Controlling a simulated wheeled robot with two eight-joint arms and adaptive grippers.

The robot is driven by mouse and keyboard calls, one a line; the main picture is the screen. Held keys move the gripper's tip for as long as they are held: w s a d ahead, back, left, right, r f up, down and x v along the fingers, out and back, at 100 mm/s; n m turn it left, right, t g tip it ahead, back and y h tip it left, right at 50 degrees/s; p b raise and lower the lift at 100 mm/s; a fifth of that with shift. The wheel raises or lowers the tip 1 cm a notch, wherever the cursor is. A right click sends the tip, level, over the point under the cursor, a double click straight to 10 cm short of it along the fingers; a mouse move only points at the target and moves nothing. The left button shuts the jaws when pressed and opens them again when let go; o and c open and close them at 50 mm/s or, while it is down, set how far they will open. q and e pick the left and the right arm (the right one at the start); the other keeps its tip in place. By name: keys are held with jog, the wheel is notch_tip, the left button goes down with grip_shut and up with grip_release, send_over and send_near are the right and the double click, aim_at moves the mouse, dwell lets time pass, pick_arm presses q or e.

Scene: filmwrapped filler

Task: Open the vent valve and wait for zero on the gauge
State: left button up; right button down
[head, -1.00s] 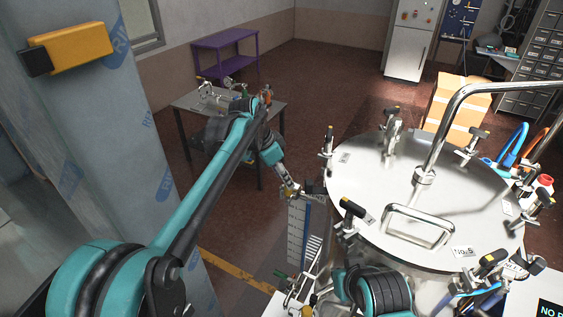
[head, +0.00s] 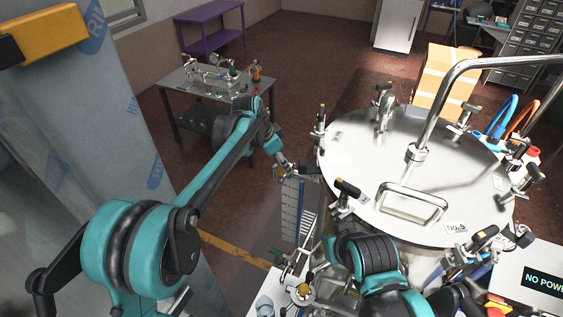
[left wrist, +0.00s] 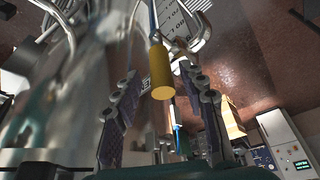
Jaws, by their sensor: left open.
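The steel vessel lid (head: 350,150) fills the right of the head view, with several black-and-yellow clamp handles around its rim. My left gripper (head: 291,172) is left of the lid, above a blue-and-grey scaled panel (head: 291,210). In the left wrist view its two fingers (left wrist: 162,112) stand apart, with a yellow cylindrical handle end (left wrist: 161,75) between them in the picture. I cannot tell whether they touch it. A round metal fitting (head: 301,293) sits below the panel. I cannot tell which part is the vent valve, and no gauge reading is legible. My right gripper is not seen.
A grey table (head: 188,82) with small fittings stands at the back left, before a purple shelf (head: 210,25). A wrapped column (head: 95,130) is close on the left. A curved steel pipe (head: 440,100) rises over the lid. Cardboard boxes (head: 444,85) stand behind it.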

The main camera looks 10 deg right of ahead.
pick_arm(q)
jog(key=shift+w+f, duration=0.1)
jog(key=shift+w, duration=0.05)
grip_shut()
jog(key=shift+w+a+f+b, duration=0.1)
jog(key=shift+w+a+b, duration=0.05)
jog(key=shift+a+b, duration=0.15)
jog(key=a+g+h+b, duration=0.1)
jog(key=w+a+g+h+b, duration=0.1)
jog(key=h, duration=0.1)
jog(key=shift+w+f+n+h+b, duration=0.2)
jog(key=shift+n+h+b, duration=0.1)
jog(key=shift+n, duration=0.1)
grip_release()
